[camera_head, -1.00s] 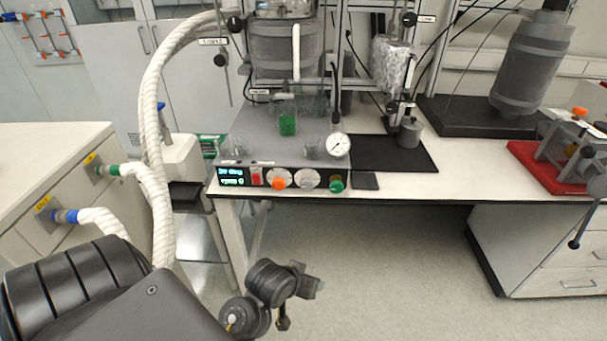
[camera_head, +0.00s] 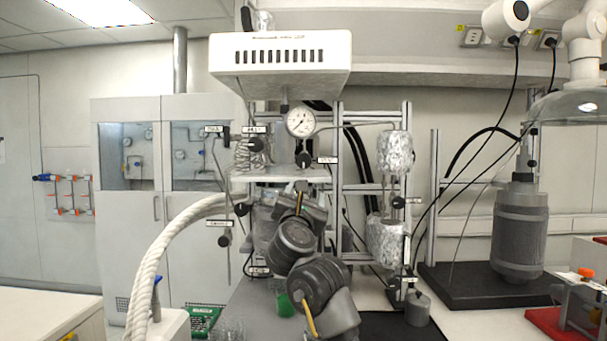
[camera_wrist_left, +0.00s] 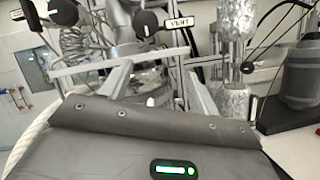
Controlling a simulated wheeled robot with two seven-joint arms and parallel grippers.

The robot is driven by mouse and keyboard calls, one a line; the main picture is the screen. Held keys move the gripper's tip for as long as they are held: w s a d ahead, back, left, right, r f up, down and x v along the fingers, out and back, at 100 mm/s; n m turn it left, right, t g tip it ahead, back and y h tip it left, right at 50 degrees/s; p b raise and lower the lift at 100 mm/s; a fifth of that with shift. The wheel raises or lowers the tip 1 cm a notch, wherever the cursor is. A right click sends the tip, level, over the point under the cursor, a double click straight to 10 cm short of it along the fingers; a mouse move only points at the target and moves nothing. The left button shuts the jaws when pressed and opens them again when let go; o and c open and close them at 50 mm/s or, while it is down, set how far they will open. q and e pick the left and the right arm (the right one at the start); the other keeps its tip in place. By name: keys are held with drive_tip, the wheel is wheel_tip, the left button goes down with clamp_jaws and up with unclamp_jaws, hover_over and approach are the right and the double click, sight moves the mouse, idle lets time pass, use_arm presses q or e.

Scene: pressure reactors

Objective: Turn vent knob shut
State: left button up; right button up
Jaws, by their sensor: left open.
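The vent knob (camera_head: 304,159) is a small black knob below the round gauge, at the middle of the frame in the head view. A white label (camera_head: 327,160) is beside it on the right. In the left wrist view the black knob (camera_wrist_left: 145,24) is beside the label reading VENT (camera_wrist_left: 178,23). My left gripper (camera_wrist_left: 158,72) is open, with nothing seen between its fingers. The knob appears above and beyond the fingertips there, apart from them. In the head view my left wrist is below the knob, and the fingertips are hard to make out. My right gripper is not in view.
Another black knob (camera_head: 256,144) is left of the vent knob. The pressure gauge (camera_head: 300,121) and a white box (camera_head: 281,63) are above. Foil-wrapped vessels (camera_head: 394,152) stand to the right. A thick white hose (camera_head: 165,255) curves at the left.

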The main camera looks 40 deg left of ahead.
sight(303, 162)
use_arm(q)
drive_tip(key=w+a+r+n+p, duration=0.1)
drive_tip(key=w+a+r, duration=0.1)
drive_tip(key=w+a+r+n+p, duration=0.1)
drive_tip(key=w+a+r, duration=0.1)
drive_tip(key=r, duration=0.1)
drive_tip(key=w+a+r+n+y+p, duration=0.1)
drive_tip(key=w+a+r+p, duration=0.1)
drive_tip(key=shift+w+r, duration=0.25)
drive_tip(key=shift+r, duration=0.15)
drive_tip(key=shift+w+a+r, duration=0.1)
drive_tip(key=shift+w+a, duration=0.1)
drive_tip(key=shift+w, duration=0.25)
